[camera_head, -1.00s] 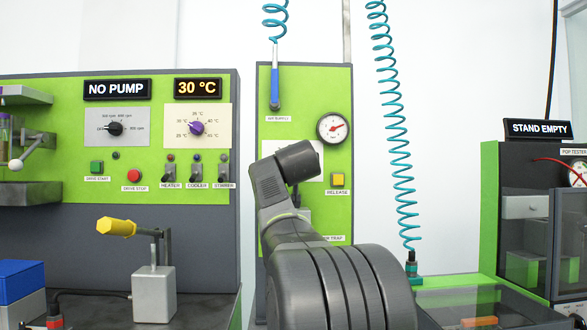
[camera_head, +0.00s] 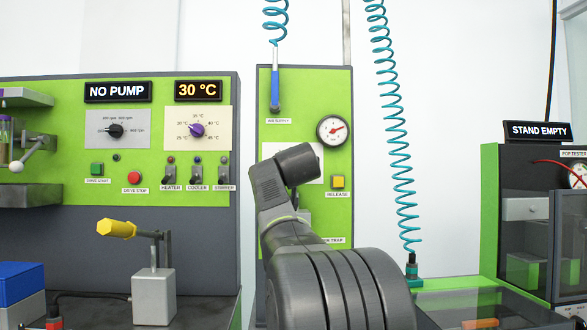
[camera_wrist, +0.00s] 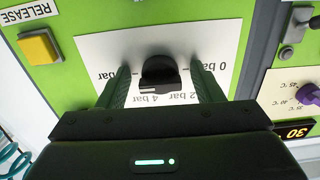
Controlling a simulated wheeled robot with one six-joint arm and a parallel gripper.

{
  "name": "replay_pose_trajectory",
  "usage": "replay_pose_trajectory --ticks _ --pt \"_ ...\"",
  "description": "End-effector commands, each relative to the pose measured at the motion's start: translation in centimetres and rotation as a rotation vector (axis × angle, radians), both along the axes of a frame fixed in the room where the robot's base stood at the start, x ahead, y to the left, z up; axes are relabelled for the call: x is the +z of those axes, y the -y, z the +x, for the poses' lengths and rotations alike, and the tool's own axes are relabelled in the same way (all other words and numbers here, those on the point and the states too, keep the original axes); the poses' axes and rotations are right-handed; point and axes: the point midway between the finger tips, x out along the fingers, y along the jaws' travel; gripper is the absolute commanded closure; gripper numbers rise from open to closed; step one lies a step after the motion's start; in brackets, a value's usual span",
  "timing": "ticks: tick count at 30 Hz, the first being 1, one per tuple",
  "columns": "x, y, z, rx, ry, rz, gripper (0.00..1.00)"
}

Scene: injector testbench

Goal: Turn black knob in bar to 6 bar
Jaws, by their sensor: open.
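The black knob (camera_wrist: 160,72) sits on a white dial plate (camera_wrist: 95,45) in the wrist view, where the panel appears upside down. The labels 0 bar, 2 bar and 4 bar are readable; another label at the left is partly covered by a finger. My gripper (camera_wrist: 161,66) is open, with one finger on each side of the knob and a visible gap to it on both sides. The knob's exact pointer direction is hard to tell. In the head view my arm hides the knob and gripper. The pressure gauge (camera_head: 333,129) has a red needle pointing right and slightly up.
The yellow release button (camera_head: 338,182) is close to the dial plate, also showing in the wrist view (camera_wrist: 40,47). The purple temperature knob (camera_head: 196,130) is on the neighbouring panel. A teal coiled hose (camera_head: 394,120) hangs at right.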

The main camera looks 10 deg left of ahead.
Motion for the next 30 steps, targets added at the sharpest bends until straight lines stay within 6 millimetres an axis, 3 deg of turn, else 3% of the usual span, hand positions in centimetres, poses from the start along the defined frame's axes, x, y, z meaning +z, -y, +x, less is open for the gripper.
replay_pose_trajectory --ticks 8,24,30 --pt "0.1 0.3 -1.1 0.0 0.002 0.0 0.4" --pt "0.0 3.0 -10.3 0.001 0.002 0.001 0.4" --pt "0.0 3.6 -12.6 0.001 0.001 -0.001 0.4"
